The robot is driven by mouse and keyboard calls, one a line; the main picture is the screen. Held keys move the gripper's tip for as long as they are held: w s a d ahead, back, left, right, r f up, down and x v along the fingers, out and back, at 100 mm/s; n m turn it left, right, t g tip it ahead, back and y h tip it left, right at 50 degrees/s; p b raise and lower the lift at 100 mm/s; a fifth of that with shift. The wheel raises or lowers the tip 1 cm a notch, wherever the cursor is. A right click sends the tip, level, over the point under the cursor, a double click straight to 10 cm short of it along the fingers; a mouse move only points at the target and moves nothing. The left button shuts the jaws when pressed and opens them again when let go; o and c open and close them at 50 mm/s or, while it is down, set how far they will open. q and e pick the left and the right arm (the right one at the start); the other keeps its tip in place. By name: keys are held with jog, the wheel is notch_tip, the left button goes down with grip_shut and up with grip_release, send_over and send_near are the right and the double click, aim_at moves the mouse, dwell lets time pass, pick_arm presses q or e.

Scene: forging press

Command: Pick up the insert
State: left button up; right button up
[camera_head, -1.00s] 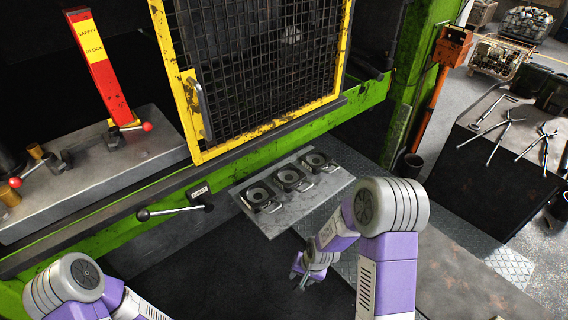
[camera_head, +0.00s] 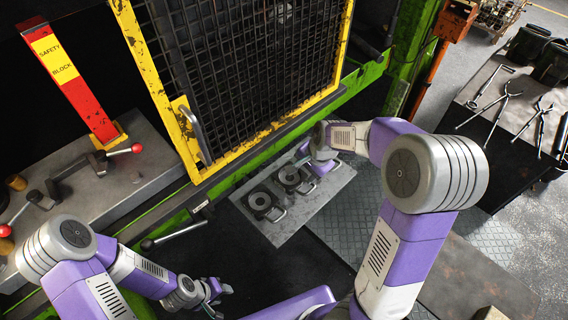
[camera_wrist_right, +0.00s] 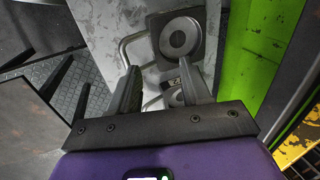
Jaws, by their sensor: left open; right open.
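The inserts are dark square plates with a round ring and wire handles, lying in a row on a grey metal shelf (camera_head: 285,225). The near-left insert (camera_head: 260,202) and the middle insert (camera_head: 291,177) show in the head view; my right arm mostly hides the far one. My right gripper (camera_head: 303,157) is open over the shelf's far end. In the right wrist view, its fingers (camera_wrist_right: 157,70) point at the shelf, with one insert (camera_wrist_right: 179,37) beyond them and part of another (camera_wrist_right: 174,96) between them. My left gripper (camera_head: 217,291) is open and empty, low in front of the press.
The yellow mesh guard (camera_head: 245,75) and green press beam (camera_head: 225,182) stand right behind the shelf. A lever with a black knob (camera_head: 172,236) sticks out left of it. A red safety block (camera_head: 72,80) stands at left. Tongs (camera_head: 490,108) lie on a table at right.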

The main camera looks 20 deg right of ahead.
aim_at(299, 182)
jog(key=x, duration=0.2)
jog(key=b+x, duration=0.1)
jog(key=x, duration=0.3)
jog(key=shift+s+f+b, duration=0.3)
jog(key=shift+f+b, duration=0.05)
jog(key=shift+w+f, duration=0.25)
jog(key=shift+f, duration=0.2)
grip_shut()
dwell(0.6)
jog(key=shift+r, duration=0.15)
